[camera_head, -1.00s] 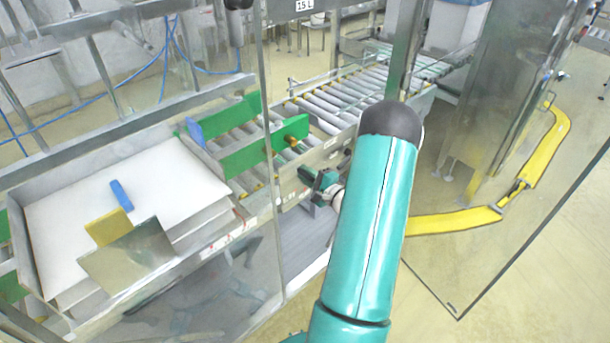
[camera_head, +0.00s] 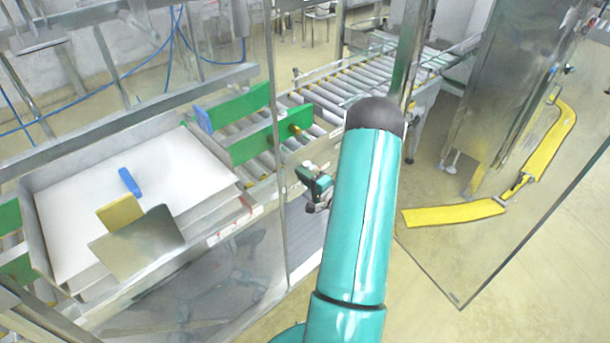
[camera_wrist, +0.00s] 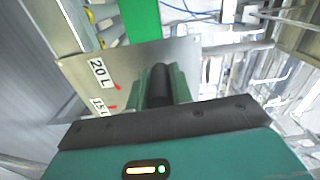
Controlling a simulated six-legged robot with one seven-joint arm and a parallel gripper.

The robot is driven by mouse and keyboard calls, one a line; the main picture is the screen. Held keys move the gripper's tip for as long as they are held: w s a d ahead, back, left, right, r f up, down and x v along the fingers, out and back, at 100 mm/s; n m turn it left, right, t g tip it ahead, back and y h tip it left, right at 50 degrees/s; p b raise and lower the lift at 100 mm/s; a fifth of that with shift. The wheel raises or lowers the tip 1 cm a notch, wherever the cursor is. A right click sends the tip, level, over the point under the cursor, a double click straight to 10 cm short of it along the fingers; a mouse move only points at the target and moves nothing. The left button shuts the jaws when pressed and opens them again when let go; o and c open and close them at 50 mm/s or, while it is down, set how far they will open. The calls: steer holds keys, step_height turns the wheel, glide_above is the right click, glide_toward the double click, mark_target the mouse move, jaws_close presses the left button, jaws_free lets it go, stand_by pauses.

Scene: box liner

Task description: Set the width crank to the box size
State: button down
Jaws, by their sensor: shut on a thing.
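My gripper (camera_wrist: 163,88) is shut on the black crank handle (camera_wrist: 158,76), an upright dark cylinder between its green fingers in the wrist view. A metal scale plate (camera_wrist: 130,65) lies behind it, with a "20 L" label (camera_wrist: 99,73), a "15 L" label (camera_wrist: 99,104) and red marks beside them. The handle is to the right of both labels. The crank's arm and any pointer are hidden by the gripper. In the head view my gripper (camera_head: 315,184) is beside the conveyor, just below the green guide plates (camera_head: 268,143).
A roller conveyor (camera_head: 345,92) runs to the back right. A white-bottomed tray (camera_head: 90,215) at left holds a blue block (camera_head: 129,182); a yellow block (camera_head: 120,213) is near its front. Clear panels stand around the line. A yellow rail (camera_head: 450,214) is at right.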

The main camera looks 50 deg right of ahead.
steer(key=shift+s+d, duration=0.1)
steer(key=shift+d, duration=0.05)
steer(key=c, duration=1.3)
jaws_free()
steer(key=shift+f, duration=0.1)
steer(key=shift+o, duration=0.2)
steer(key=shift+s, duration=0.2)
steer(key=s+a, duration=0.1)
steer(key=s, duration=1.2)
steer(key=shift+a, duration=0.35)
steer(key=shift+s, duration=0.2)
